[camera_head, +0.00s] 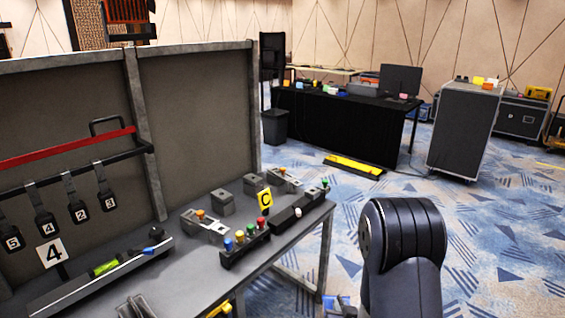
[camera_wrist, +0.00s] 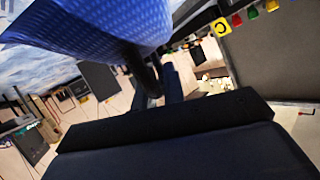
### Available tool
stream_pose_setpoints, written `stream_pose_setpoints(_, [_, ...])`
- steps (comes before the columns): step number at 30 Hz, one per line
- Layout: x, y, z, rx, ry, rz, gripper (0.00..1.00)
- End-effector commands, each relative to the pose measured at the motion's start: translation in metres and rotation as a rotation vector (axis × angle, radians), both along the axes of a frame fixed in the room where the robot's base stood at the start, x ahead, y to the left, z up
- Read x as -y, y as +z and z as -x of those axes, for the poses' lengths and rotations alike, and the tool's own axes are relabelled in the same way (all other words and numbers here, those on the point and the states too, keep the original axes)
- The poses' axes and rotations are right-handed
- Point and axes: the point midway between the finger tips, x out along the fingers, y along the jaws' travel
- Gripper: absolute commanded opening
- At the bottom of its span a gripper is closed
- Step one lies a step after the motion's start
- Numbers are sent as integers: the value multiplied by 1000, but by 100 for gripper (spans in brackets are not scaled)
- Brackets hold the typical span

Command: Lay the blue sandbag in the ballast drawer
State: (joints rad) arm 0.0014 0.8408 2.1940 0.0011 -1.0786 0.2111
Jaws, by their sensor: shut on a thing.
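The blue sandbag (camera_wrist: 95,28) fills the upper left of the wrist view, a woven blue cloth shape. My gripper (camera_wrist: 152,72) is shut on it, with the dark fingers reaching up to its lower right end. The bag hangs off to the left side of the fingers, and part of it is cut off by the frame edge. Neither the bag nor the fingers can be made out in the head view, where only a dark link of my arm shows at the lower right. I cannot make out the ballast drawer in either view.
A grey workbench (camera_head: 269,262) with a tall back panel (camera_head: 195,120) stands on the left, holding clamps, coloured knobs and a yellow C sign (camera_head: 265,199). Numbered tags hang from a rail. A black-draped table (camera_head: 335,125) and grey case (camera_head: 464,130) stand behind open carpet.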

Motion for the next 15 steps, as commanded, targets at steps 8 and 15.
stream_pose_setpoints(8, [-1, -29, 24, 3, 1, 0, 0])
stream_pose_setpoints(15, [-1, -35, 31, 7, 2, -1, 0])
